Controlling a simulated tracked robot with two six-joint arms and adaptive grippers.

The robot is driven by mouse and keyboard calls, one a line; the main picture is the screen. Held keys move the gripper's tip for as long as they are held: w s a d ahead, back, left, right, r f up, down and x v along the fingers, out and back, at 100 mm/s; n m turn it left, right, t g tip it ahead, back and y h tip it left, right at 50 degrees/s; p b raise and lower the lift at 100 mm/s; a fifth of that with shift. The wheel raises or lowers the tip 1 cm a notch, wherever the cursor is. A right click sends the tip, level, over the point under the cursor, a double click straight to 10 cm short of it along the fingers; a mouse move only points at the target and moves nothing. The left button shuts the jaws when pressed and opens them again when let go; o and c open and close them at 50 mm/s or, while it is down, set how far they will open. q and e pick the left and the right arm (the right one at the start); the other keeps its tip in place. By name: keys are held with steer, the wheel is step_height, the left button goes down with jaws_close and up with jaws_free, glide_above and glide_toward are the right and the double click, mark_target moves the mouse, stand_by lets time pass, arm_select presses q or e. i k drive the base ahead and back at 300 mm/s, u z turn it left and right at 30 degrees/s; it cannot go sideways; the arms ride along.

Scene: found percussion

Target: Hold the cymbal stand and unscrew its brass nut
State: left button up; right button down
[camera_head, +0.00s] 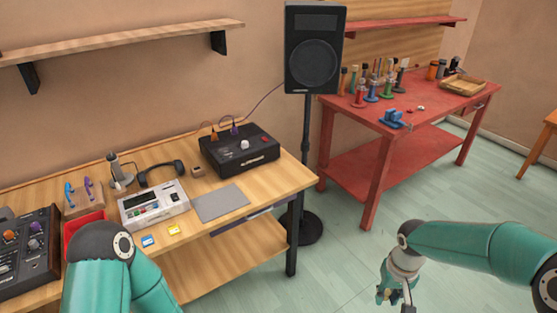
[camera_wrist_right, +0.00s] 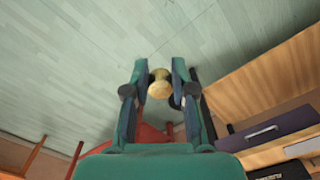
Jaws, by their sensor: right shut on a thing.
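My right gripper (camera_head: 389,296) is low at the right in the head view, over the floor. In the right wrist view its fingers (camera_wrist_right: 160,76) are shut on a small, rounded, yellowish brass-coloured piece (camera_wrist_right: 159,86), which looks like the brass nut. The piece is narrower in its middle. I cannot make out a cymbal or its stand in either view. My left arm shows at the bottom left of the head view, but its gripper is out of the picture.
A wooden workbench (camera_head: 285,178) with electronic boxes stands at the left. A black speaker (camera_head: 314,62) stands on a pole behind it. A red bench (camera_head: 440,108) with bottles and a wooden tray (camera_head: 464,85) is at the back right. The floor (camera_head: 340,265) between is clear.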

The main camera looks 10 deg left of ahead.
mark_target(126, 179)
steer(key=k, duration=0.75)
steer(key=u, duration=0.9)
steer(key=i, duration=1)
steer(key=u, duration=0.05)
